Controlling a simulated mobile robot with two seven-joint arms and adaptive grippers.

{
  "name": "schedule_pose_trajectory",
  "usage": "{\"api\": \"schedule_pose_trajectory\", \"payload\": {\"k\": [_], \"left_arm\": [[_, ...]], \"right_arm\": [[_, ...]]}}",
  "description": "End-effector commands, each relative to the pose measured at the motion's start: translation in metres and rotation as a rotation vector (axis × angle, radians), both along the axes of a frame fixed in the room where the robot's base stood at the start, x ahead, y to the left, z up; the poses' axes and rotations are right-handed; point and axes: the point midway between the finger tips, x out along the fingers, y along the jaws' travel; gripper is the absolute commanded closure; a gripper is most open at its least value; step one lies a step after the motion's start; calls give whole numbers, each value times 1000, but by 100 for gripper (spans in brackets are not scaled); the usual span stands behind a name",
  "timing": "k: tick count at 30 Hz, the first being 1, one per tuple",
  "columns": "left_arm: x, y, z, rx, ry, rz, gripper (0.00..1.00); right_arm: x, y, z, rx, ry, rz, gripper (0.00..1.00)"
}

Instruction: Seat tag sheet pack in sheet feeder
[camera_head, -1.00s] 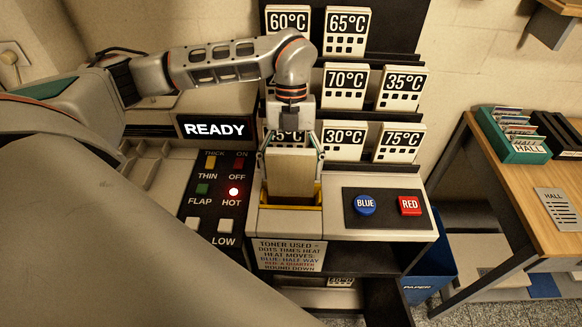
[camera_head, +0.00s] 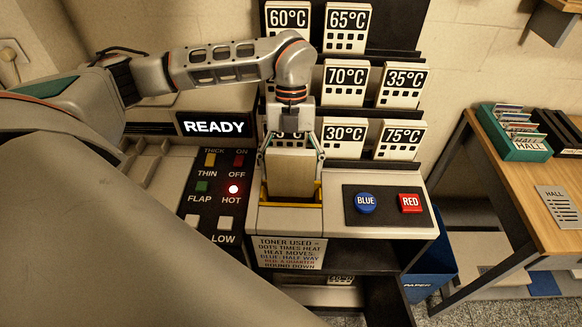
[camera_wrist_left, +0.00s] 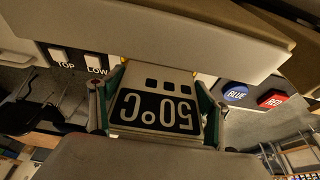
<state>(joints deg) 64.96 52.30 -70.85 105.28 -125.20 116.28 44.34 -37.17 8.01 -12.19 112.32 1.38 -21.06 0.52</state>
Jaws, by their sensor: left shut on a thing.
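The tag sheet pack (camera_head: 290,176) is a beige block, upright between the fingers of my left gripper (camera_head: 291,157). The gripper is shut on its sides from above. The pack's lower end is in the opening of the sheet feeder (camera_head: 257,212), between yellow guides (camera_head: 318,192). Whether it rests on the bottom is hidden. In the left wrist view the pack (camera_wrist_left: 158,75) shows a 50°C label and three dark squares, upside down, between the fingers (camera_wrist_left: 156,106). My right gripper is not in view.
Several labelled packs, such as 30°C (camera_head: 345,137) and 75°C (camera_head: 401,139), stand on the rack close behind the gripper. A blue button (camera_head: 365,203) and a red button (camera_head: 410,203) are right of the feeder. A switch panel (camera_head: 217,187) is on the left. The screen (camera_head: 214,127) reads READY.

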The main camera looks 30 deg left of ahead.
Motion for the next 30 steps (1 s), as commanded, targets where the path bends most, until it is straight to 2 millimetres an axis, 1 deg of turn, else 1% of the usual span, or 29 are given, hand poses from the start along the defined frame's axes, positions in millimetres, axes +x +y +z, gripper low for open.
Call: {"api": "schedule_pose_trajectory", "payload": {"k": [30], "left_arm": [[0, 0, -23, 0, 0, 0, 52]], "right_arm": [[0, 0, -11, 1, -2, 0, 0]]}}
